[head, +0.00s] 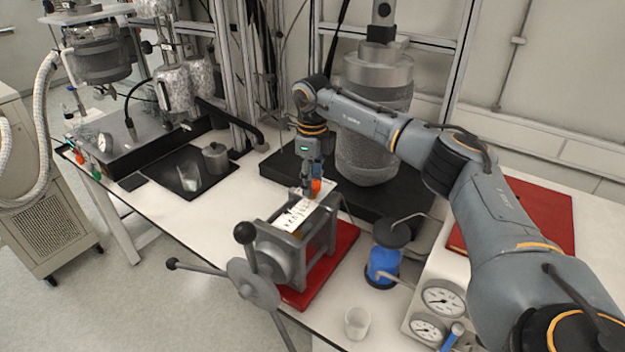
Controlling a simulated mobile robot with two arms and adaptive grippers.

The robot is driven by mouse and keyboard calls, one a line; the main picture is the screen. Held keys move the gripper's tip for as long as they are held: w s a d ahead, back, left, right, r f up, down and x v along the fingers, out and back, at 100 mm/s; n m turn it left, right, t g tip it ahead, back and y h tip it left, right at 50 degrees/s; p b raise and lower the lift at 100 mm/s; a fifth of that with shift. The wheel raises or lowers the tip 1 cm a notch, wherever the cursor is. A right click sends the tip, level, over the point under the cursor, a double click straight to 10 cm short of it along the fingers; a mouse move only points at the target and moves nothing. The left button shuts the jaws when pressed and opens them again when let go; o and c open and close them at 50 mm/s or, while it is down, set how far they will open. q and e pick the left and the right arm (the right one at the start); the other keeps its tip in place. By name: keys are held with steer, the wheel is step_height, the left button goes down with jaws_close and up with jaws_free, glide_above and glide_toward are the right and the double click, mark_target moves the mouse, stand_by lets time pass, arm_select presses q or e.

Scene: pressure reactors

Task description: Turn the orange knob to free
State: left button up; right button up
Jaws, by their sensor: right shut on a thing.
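The orange knob (316,186) shows as a small orange patch at the fingers of my right gripper (311,188). It is just above the far end of the grey metal frame (262,228) with a white label plate (298,214). My right gripper points down from above and is shut on the orange knob. The fingers hide part of the knob, and the way it is turned is too small to read. My left gripper is not in view.
A spoked handwheel (252,283) sticks out from the front of the frame, which stands on a red mat (322,268). A blue bottle (383,264), a clear beaker (357,322) and gauges (443,299) are to the right. A large grey vessel (368,140) stands behind the gripper.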

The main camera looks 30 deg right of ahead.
steer(key=shift+w+r, duration=0.1)
steer(key=shift+r, duration=0.05)
steer(key=o, duration=1.2)
steer(key=shift+c, duration=0.2)
step_height(320, 180, up, 12)
